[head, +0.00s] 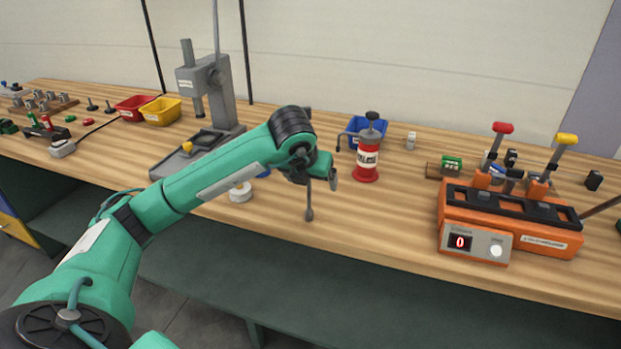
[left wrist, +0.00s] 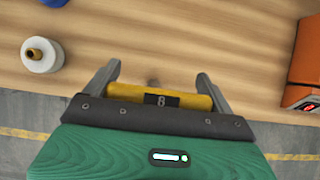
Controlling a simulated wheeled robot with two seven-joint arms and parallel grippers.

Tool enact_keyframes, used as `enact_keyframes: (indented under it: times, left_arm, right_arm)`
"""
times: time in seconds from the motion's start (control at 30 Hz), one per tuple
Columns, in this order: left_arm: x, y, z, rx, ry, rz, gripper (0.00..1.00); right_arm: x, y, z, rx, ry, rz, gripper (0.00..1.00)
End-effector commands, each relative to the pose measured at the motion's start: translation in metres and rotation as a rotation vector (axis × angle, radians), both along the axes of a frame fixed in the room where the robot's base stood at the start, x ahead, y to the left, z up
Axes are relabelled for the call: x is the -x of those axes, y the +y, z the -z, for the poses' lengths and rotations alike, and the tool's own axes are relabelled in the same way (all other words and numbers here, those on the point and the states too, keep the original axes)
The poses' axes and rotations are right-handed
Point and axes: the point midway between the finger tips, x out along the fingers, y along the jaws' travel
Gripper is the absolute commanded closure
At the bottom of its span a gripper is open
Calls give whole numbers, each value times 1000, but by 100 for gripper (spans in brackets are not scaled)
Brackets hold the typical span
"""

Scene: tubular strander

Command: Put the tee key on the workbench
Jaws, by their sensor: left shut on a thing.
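My left gripper (head: 322,180) hangs over the front part of the wooden workbench (head: 360,235). It is shut on the tee key (head: 309,204), whose grey shaft points down and ends in a small knob. In the left wrist view, the key's yellow bar (left wrist: 190,103) with a label "8" lies between the two grey fingers of the gripper (left wrist: 158,72). In the head view the bar is hidden by the gripper. I cannot tell whether the shaft's lower end touches the bench top. My right gripper is not in view.
A white spool (head: 240,193) stands left of the key. A red canister (head: 367,155) and a blue bin (head: 366,126) stand behind it. An orange machine (head: 510,225) with levers is at the right, a grey press (head: 222,90) at the left. The bench between spool and machine is clear.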

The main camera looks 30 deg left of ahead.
Motion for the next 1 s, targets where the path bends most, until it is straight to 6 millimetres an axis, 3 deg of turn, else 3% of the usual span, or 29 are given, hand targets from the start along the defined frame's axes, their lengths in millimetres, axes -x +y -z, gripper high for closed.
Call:
enact_keyframes:
  times: [0.17, 0.2, 0.27, 0.63, 0.7, 1.0]
  left_arm:
    - [0, 0, 2, 0, 0, 0, 39]
    - [0, 0, 2, 0, 0, 0, 9]
    - [0, 0, 2, 0, 0, 0, 0]
    - [0, 0, -2, 0, 1, 0, 0]
    - [5, -2, -12, 1, -3, 1, 0]
    - [38, -9, -71, -1, -4, 1, 0]
  right_arm:
    - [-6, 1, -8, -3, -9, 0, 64]
    - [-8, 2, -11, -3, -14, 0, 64]
    - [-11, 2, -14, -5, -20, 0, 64]
    - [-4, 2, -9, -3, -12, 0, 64]
    - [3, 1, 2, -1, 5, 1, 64]
    - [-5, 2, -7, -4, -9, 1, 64]
